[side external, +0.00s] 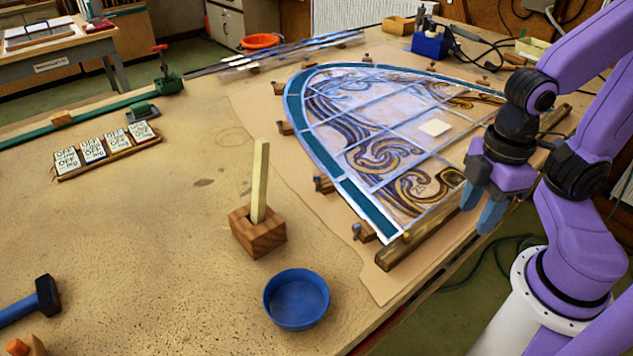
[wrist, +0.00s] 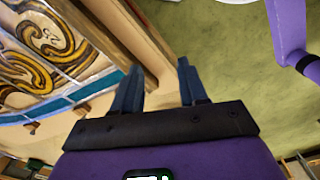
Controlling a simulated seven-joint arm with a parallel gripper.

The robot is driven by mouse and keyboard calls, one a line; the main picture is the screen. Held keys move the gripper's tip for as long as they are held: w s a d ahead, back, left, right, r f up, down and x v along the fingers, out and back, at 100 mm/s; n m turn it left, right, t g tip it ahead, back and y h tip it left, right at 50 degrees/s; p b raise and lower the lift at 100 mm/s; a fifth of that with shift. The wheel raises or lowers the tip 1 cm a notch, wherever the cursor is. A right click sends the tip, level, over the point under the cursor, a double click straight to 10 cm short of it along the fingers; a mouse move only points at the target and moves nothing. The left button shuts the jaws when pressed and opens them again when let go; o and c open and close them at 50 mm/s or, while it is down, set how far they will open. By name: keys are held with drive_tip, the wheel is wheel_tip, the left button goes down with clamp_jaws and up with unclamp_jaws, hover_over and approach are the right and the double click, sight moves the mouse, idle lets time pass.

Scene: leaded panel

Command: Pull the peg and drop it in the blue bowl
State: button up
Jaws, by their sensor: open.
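The peg (side external: 260,182) is a pale, square wooden stick standing upright in a brown wooden block (side external: 258,236) on the bench. The blue bowl (side external: 297,300) is on the bench just in front and to the right of the block, and it looks empty. My gripper (side external: 482,208) is open and empty, over the right edge of the leaded panel, well to the right of the peg and bowl. The wrist view shows its two blue fingers (wrist: 158,85) apart with nothing between them. Peg, block and bowl do not show in the wrist view.
The arched leaded panel (side external: 400,140) lies on brown paper with wooden strips and small blocks along its edges. A hammer (side external: 30,303) lies at the front left. Several "OFF" cards (side external: 107,150) sit at the left. The bench between the cards and the peg block is clear.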

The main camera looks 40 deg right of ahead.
idle(0.3)
drive_tip(key=shift+o, duration=0.6)
wheel_tip(320, 180, up, 5)
drive_tip(key=m, duration=2.4)
hover_over(317, 177)
wheel_tip(317, 177, down, 17)
drive_tip(key=shift+r, duration=0.2)
drive_tip(key=shift+c, duration=0.3)
